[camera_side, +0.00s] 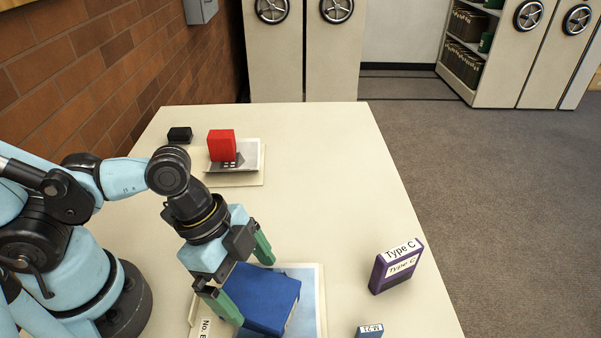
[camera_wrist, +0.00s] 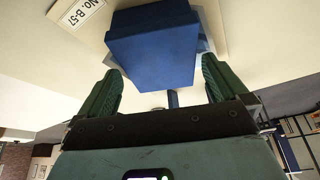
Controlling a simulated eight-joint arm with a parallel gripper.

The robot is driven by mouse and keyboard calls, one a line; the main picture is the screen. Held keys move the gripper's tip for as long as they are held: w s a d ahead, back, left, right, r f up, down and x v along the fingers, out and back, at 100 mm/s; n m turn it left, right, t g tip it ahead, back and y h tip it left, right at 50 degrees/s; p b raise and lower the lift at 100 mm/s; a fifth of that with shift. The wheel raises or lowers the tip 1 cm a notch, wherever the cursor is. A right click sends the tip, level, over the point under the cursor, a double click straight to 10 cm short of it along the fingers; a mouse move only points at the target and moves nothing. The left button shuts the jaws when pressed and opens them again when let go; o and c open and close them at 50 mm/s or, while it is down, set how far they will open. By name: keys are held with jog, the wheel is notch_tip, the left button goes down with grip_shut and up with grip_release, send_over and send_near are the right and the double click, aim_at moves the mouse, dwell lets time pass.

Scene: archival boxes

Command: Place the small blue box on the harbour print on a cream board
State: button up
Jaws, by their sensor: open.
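A plain blue box (camera_side: 268,300) lies on a pale blue print (camera_side: 312,290) on a cream board (camera_side: 322,318) at the front of the table. The board's label reads "No. B-57" in the wrist view (camera_wrist: 82,12). My gripper (camera_side: 241,276) is open, its green fingers spread beside the box's near-arm side. In the wrist view the blue box (camera_wrist: 155,50) shows just beyond and between the fingertips (camera_wrist: 160,85); I see no grip on it. A smaller blue box with a white label (camera_side: 369,331) is cut off at the bottom edge. The print's picture is mostly hidden.
A red box (camera_side: 222,145) stands on a grey print (camera_side: 249,155) on another cream board (camera_side: 255,180) at the back. A black block (camera_side: 180,134) is left of it. A purple "Type C" box (camera_side: 396,266) stands at right. The table's middle is clear.

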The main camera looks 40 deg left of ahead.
aim_at(240, 285)
jog(key=shift+v, duration=1.8)
jog(key=w+a+r+n+t+y, duration=0.2)
jog(key=w+a+n, duration=0.3)
jog(key=a+n, duration=0.1)
jog(key=w+a+r+n+t+y, duration=0.2)
jog(key=w+a+n, duration=0.4)
jog(key=a, duration=0.3)
jog(key=shift+r+n+t, duration=0.75)
jog(key=shift+n+t, duration=0.05)
